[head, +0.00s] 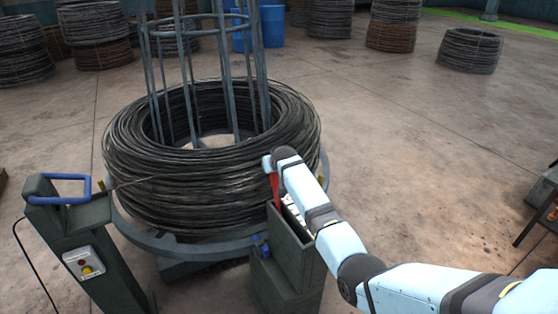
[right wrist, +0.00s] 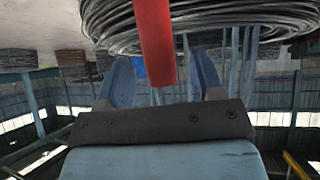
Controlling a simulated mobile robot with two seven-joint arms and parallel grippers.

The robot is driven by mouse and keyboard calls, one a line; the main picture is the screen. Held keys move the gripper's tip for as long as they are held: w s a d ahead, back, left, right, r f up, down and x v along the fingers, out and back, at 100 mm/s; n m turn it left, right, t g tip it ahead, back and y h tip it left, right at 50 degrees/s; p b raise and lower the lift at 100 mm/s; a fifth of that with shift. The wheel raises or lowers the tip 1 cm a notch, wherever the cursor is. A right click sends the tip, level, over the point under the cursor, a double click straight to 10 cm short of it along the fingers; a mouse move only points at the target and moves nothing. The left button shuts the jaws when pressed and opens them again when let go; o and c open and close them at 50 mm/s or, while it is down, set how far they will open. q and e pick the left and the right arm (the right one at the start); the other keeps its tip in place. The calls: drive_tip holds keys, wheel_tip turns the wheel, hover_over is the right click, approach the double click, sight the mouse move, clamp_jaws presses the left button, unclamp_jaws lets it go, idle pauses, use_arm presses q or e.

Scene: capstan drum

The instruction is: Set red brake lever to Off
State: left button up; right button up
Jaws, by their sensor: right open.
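The red brake lever (head: 274,190) rises from a grey-green box stand (head: 290,262) in front of the wire coil. My right arm reaches in from the lower right, and its hand is at the lever's upper end. The right gripper's fingers are mostly hidden in the head view. In the right wrist view, the right gripper (right wrist: 162,56) is open, and the red lever (right wrist: 154,35) shows between its two blue fingers in the picture. I cannot tell whether they touch it. The Off mark is not legible. My left gripper is not in view.
A large wire coil (head: 190,185) sits on a round platform (head: 135,232) around an upright cage. More coils and blue barrels (head: 272,26) stand behind. Floor at right is mostly clear.

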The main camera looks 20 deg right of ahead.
drive_tip(key=v, duration=0.9)
drive_tip(key=shift+s+r, duration=0.2)
drive_tip(key=shift+f, duration=0.1)
drive_tip(key=s+a+f+n+p, duration=0.1)
drive_tip(key=s+a+f+p, duration=0.15)
drive_tip(key=s+f, duration=0.65)
drive_tip(key=s+a+f+n+y+p, duration=0.1)
drive_tip(key=s+a, duration=0.2)
drive_tip(key=s, duration=0.9)
drive_tip(key=s+a+f+n+t+y+p, duration=0.1)
drive_tip(key=s+a, duration=0.3)
drive_tip(key=s, duration=0.8)
drive_tip(key=s+a+f+n+y+p, duration=0.1)
drive_tip(key=s+a+y+p, duration=0.1)
drive_tip(key=s, duration=1)
drive_tip(key=shift+a+f+t+y+p, duration=0.3)
drive_tip(key=shift+a+y+p, duration=0.1)
drive_tip(key=shift+a+p, duration=0.4)
drive_tip(key=shift+s, duration=0.1)
